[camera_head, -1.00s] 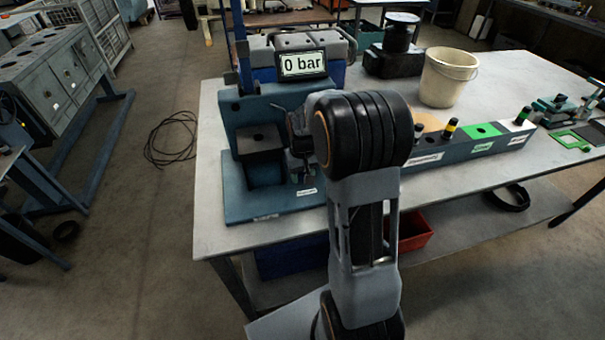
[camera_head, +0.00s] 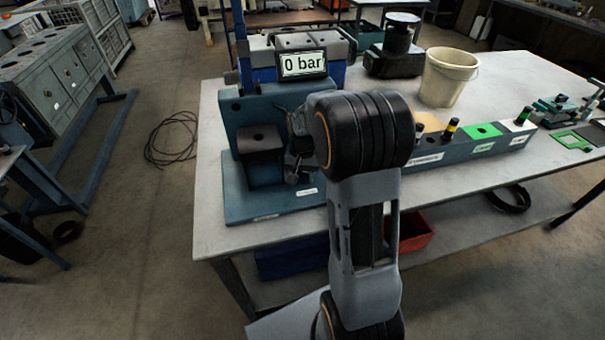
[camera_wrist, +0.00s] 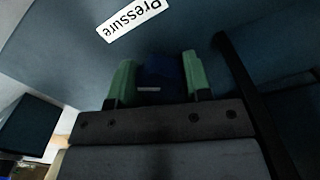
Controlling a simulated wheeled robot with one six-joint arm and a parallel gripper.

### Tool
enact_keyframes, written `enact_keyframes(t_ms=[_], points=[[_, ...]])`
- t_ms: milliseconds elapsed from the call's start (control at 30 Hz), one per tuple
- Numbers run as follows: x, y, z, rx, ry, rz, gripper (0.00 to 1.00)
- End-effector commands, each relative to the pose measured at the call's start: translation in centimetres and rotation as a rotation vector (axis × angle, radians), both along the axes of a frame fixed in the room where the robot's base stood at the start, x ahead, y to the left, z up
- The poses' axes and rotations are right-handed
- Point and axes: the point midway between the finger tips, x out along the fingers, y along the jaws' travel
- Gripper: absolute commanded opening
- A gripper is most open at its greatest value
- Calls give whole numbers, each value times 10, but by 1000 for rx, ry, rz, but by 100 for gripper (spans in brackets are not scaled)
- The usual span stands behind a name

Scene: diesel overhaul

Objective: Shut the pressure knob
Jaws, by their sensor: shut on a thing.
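The pressure knob (camera_wrist: 165,72) shows in the wrist view as a dark blue block between the two green fingertips of my gripper (camera_wrist: 159,78). The fingers are shut on its sides. A white label reading "Pressure" (camera_wrist: 134,18) lies on the blue surface just beyond the knob and appears upside down. In the head view my gripper (camera_head: 292,174) is low over the front of the blue test stand (camera_head: 240,206). The knob is hidden there by my arm and gripper.
The stand is on a grey table (camera_head: 212,240). A dark block (camera_head: 258,140) rises left of my gripper. A labelled rack (camera_head: 475,148) with several black cylinders lies to the right. A cream bucket (camera_head: 448,78) stands behind the rack.

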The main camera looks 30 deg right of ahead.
Motion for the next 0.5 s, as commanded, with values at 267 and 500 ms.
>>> enact_keyframes(t_ms=[267, 500], points=[[0, 0, 1, 0, -1, 0, 21], [0, 0, 0, 0, -1, 1, 67]])
